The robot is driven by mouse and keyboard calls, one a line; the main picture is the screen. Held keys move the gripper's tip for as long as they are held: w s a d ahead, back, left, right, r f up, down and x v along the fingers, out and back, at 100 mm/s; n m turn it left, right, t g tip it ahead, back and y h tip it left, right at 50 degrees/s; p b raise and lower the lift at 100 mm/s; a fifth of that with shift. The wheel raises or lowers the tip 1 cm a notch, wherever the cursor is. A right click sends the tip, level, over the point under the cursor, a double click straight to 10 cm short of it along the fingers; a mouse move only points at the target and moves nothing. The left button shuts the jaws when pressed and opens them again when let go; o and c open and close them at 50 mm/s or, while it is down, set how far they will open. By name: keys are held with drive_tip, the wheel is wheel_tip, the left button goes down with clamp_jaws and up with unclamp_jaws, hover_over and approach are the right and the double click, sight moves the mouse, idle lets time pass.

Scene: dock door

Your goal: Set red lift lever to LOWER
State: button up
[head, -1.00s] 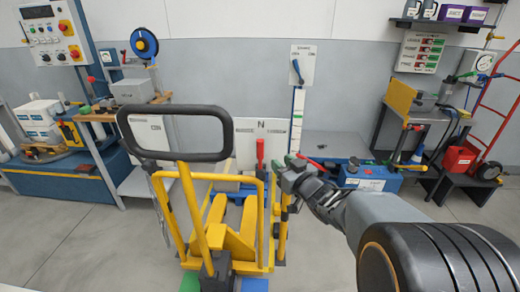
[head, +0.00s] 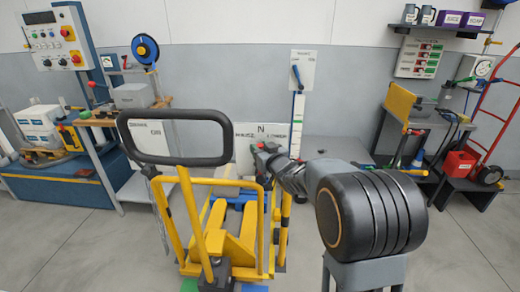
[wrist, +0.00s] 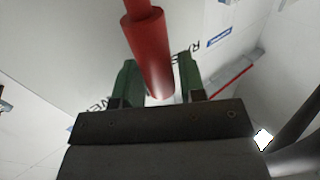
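The red lift lever (wrist: 150,55) fills the upper middle of the wrist view, running down between my gripper's two green fingers. My gripper (wrist: 158,85) is open around it, with narrow gaps beside it; contact is hard to judge. In the head view my gripper (head: 264,152) is at the lever, above the yellow pallet jack (head: 232,248), and mostly hides it. Behind it the white lever sign (head: 244,136) shows N in the middle and LOWER, partly covered, at its right.
The pallet jack's black loop handle (head: 175,115) stands left of my gripper. A white post with a blue-handled panel (head: 302,72) rises behind my arm. A workbench (head: 112,120) is at the left; a red hand truck (head: 497,105) is at the right.

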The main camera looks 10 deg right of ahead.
clamp_jaws()
idle(0.3)
